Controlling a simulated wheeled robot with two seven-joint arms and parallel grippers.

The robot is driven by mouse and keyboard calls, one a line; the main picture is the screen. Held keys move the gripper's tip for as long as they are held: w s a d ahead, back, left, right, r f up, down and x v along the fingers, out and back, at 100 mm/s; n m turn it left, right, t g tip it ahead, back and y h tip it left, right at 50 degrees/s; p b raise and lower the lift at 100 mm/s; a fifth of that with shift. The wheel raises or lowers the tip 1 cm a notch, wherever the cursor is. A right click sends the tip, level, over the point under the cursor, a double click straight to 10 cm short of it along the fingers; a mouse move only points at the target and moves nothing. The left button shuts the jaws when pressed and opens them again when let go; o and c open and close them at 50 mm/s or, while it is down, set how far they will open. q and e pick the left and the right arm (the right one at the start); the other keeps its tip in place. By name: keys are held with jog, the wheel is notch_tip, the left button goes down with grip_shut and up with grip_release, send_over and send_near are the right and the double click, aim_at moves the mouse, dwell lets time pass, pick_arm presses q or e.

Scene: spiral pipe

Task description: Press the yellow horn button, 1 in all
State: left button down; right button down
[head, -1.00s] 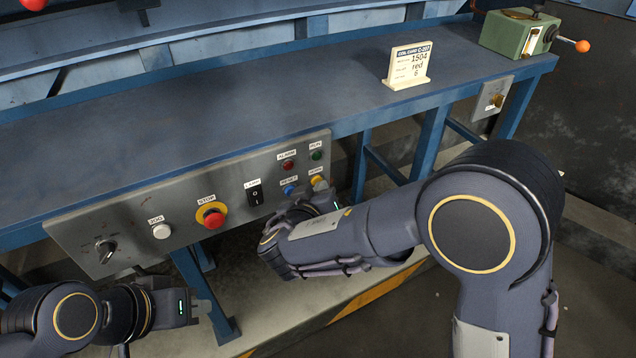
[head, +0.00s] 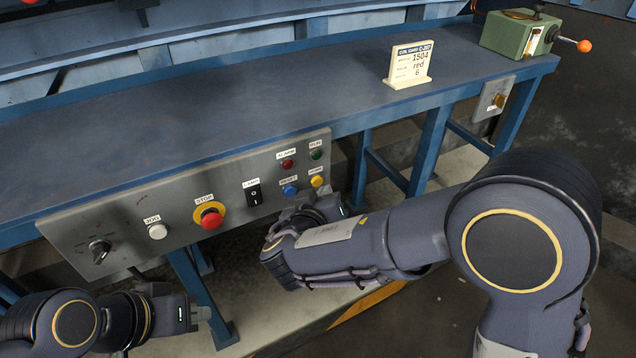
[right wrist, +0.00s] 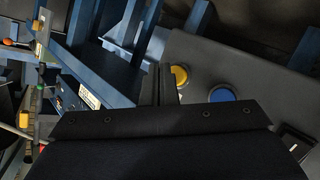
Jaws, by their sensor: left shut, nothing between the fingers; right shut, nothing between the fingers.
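The yellow horn button (head: 317,181) sits at the lower right of the grey control panel, under a small label. It also shows in the right wrist view (right wrist: 180,75), just right of my shut fingers. My right gripper (right wrist: 159,82) is shut and empty. In the head view my right gripper (head: 318,208) is just below the yellow button, with a small gap seen between them; its fingertips are hard to make out there. My left gripper (head: 198,314) is shut and empty, low at the left, below the panel and away from the button.
The blue reset button (head: 290,189) is left of the yellow one, with red (head: 288,165) and green (head: 316,154) buttons above. A black lamp switch (head: 254,194), red stop button (head: 210,217), white jog button (head: 157,231) and knob (head: 99,250) line the panel.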

jog(key=s+d+b, duration=0.1)
jog(key=s+b, duration=0.1)
jog(key=s+d+b, duration=0.1)
jog(key=s, duration=0.1)
jog(key=shift+s+d, duration=0.1)
jog(key=shift+d, duration=0.25)
dwell(0.6)
